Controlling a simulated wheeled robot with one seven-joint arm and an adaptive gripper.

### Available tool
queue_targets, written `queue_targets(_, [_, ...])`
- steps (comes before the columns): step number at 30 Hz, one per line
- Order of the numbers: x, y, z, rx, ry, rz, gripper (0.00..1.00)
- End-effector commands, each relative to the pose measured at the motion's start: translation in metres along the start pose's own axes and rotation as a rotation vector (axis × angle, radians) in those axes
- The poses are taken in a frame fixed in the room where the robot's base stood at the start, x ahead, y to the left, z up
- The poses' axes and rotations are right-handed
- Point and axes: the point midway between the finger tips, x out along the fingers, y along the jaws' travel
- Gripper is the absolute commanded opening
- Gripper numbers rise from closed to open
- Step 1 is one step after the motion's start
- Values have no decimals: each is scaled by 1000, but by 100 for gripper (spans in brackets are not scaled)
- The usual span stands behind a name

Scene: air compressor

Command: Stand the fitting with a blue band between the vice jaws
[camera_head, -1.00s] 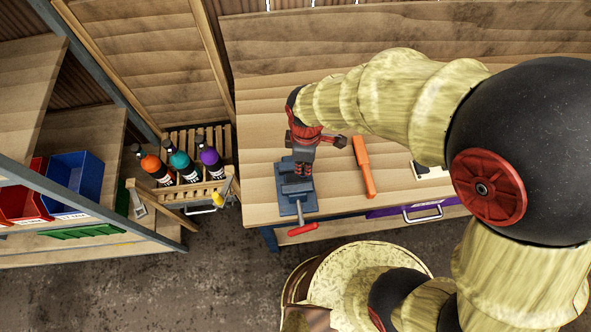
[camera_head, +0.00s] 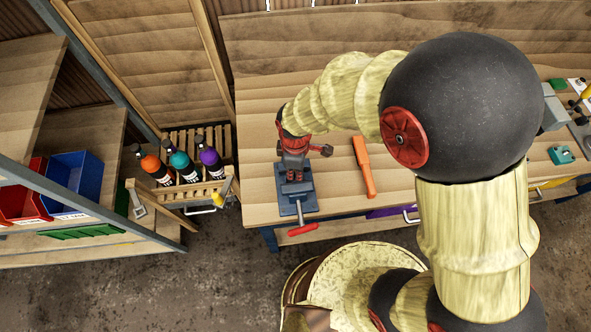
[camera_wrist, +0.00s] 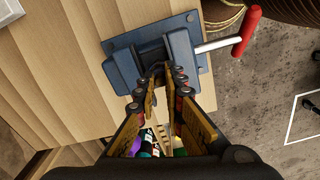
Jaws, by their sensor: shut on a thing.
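The blue vice (camera_head: 299,207) is fixed near the front edge of the wooden workbench, its red-ended handle toward the front. It fills the top middle of the wrist view (camera_wrist: 198,60). My gripper (camera_head: 295,178) is at the vice, its fingertips right over the jaws. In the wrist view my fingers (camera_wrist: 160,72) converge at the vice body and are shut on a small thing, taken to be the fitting. The fitting and its blue band cannot be made out between the fingertips. I cannot tell whether it touches the vice jaws.
A wooden crate (camera_head: 208,187) with orange, teal and purple bottles stands left of the bench. A teal item (camera_head: 562,154) and other tools are at the far right.

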Motion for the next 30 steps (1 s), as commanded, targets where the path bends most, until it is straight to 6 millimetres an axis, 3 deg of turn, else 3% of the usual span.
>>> queue_targets(10, [0, 0, 0, 0, 0, 0, 28])
queue_targets(20, [-2, 0, 0, 0, 0, 0, 28])
queue_targets(26, [-28, 1, -1, 0, 3, 4, 28])
queue_targets(30, [-57, 1, -1, 0, 3, 4, 28])
